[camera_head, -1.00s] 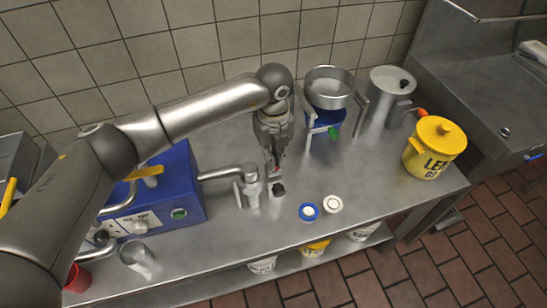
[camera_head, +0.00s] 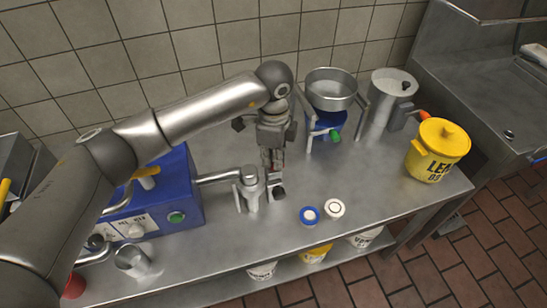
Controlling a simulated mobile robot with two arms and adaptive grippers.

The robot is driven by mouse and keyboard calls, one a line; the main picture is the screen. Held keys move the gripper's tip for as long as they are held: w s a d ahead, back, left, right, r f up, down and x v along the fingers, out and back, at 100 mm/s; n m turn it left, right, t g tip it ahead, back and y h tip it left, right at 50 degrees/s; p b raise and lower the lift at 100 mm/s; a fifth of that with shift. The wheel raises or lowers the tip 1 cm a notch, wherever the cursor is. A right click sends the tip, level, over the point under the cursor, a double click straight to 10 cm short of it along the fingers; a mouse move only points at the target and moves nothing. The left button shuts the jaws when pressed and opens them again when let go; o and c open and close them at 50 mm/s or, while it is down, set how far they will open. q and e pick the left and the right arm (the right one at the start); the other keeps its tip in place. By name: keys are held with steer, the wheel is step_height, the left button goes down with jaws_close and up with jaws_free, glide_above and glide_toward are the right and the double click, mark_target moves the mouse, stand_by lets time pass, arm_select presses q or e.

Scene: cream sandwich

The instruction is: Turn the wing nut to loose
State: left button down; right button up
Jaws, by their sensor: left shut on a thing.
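My left gripper (camera_head: 275,187) points down over the steel counter, just right of the upright metal nozzle fitting (camera_head: 250,190) at the end of the blue machine's pipe. Its fingers are shut on the wing nut at the fitting's right side. The fingers cover the nut, so its shape and angle cannot be made out. My right gripper is not in view.
The blue machine (camera_head: 178,185) stands left on the steel counter (camera_head: 225,240). A steel pan (camera_head: 332,88), metal pitcher (camera_head: 383,105) and yellow pot (camera_head: 437,150) stand further right.

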arm_select(q)
steer(key=shift+r+n, duration=0.1)
steer(key=shift+n, duration=1)
steer(key=shift+w, duration=0.1)
steer(key=c, duration=1.6)
jaws_free()
step_height(320, 180, up, 12)
